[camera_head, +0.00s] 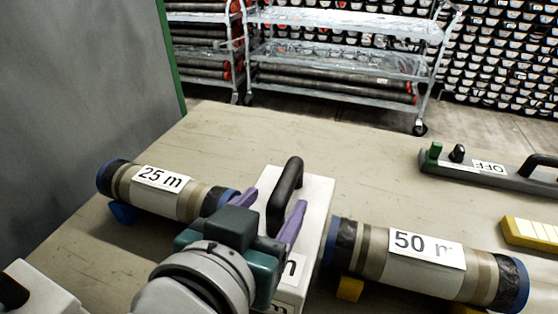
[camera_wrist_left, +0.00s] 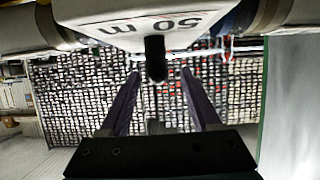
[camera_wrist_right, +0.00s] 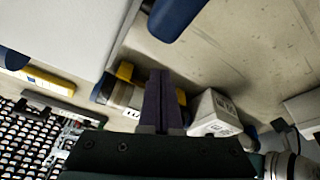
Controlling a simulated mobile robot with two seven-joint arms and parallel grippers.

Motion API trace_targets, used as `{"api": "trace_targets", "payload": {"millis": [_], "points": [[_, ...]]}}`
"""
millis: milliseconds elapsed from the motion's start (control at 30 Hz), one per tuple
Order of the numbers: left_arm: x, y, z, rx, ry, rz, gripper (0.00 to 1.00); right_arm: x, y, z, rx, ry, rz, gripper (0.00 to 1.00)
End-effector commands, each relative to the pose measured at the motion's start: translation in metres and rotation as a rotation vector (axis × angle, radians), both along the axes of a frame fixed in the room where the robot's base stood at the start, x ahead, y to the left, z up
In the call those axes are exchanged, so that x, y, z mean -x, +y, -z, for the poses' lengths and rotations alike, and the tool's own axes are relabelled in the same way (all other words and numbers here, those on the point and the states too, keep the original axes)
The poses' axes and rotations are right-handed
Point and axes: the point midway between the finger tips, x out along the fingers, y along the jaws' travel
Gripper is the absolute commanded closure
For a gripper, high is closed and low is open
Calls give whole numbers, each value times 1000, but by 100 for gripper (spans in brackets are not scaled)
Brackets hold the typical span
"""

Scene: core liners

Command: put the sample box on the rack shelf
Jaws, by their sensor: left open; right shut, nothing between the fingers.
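The sample box is white with a black top handle (camera_head: 285,190), and it stands on the table (camera_head: 260,135) in the head view. Its white body (camera_head: 312,205) is partly hidden by my left arm. My left gripper (camera_head: 270,212) is open, its purple fingers on either side of the handle. In the left wrist view the handle (camera_wrist_left: 155,58) lies between the fingertips, below a "50 m" label on the box (camera_wrist_left: 150,18). My right gripper (camera_wrist_right: 160,78) is shut and empty, seen only in its wrist view. The metal rack (camera_head: 345,75) with several shelves stands behind the table.
A "25 m" core tube (camera_head: 160,192) lies left of the box, and a "50 m" core tube (camera_head: 400,258) lies right. Another white box (camera_head: 40,290) is at lower left. The table's back middle is clear.

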Motion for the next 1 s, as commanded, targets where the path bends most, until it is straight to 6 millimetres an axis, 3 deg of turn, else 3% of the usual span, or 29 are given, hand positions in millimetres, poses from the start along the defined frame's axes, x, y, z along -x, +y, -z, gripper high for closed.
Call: {"api": "trace_targets", "payload": {"millis": [500, 833, 1000], "points": [[-53, -21, 17, -1, 2, -1, 36, 0, 1, 13, -5, 0, 3, 100], [-59, -22, 18, 0, 3, -1, 36, 0, 2, 13, -8, 0, 5, 100], [-59, -22, 18, 0, 3, -1, 55, 0, 2, 13, -7, 0, 5, 100]]}}
